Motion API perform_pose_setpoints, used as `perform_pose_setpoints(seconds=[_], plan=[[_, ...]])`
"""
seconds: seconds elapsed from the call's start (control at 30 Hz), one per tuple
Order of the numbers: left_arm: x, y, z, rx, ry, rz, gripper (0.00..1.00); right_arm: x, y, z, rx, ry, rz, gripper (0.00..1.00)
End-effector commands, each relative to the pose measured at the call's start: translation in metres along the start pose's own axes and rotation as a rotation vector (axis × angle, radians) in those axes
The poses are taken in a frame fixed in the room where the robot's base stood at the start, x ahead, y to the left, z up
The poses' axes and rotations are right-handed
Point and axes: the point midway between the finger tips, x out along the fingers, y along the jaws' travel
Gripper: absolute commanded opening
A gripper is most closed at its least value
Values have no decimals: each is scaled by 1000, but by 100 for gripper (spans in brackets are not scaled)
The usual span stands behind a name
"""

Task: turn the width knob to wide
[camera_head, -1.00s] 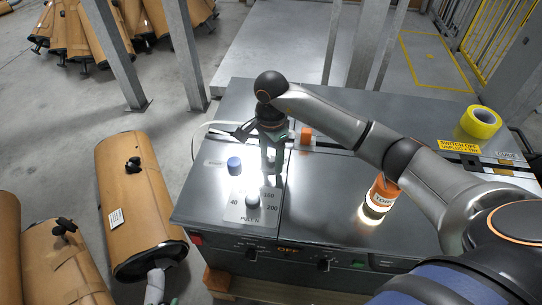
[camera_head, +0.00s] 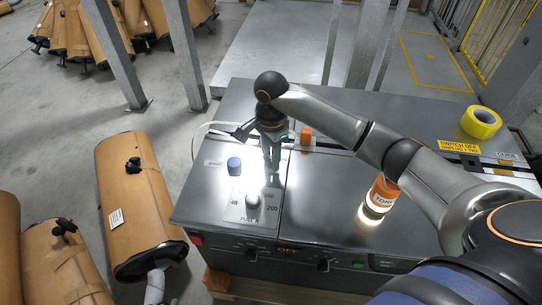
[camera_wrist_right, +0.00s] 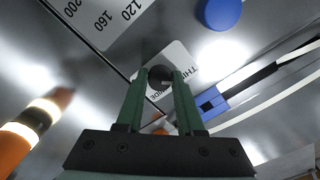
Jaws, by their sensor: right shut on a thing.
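The width knob (camera_wrist_right: 160,76) is a small dark round knob on a white label plate (camera_wrist_right: 178,57) in the right wrist view. The plate carries the word "THIN" on the right and letters that look like the end of "WIDE" below the knob. My right gripper (camera_wrist_right: 159,82) has its two green fingers shut on the knob, one on each side. In the head view the right gripper (camera_head: 272,168) points down onto the machine top and hides the knob. I cannot tell the knob's setting. My left gripper is not in view.
An orange-labelled torch (camera_head: 381,195), a yellow tape roll (camera_head: 481,122) and an orange block (camera_head: 306,134) are farther right. Mufflers (camera_head: 140,205) lie on the floor left.

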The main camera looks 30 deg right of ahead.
Motion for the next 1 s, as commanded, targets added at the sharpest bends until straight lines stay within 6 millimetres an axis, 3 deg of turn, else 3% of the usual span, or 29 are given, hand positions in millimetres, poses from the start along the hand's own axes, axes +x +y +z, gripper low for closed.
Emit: perform_pose_setpoints(seconds=[0.37,1.0], plan=[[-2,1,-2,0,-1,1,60,-2,0,-1,151,1,0,0],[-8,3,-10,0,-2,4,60,-2,0,0,741,0,0,0]])
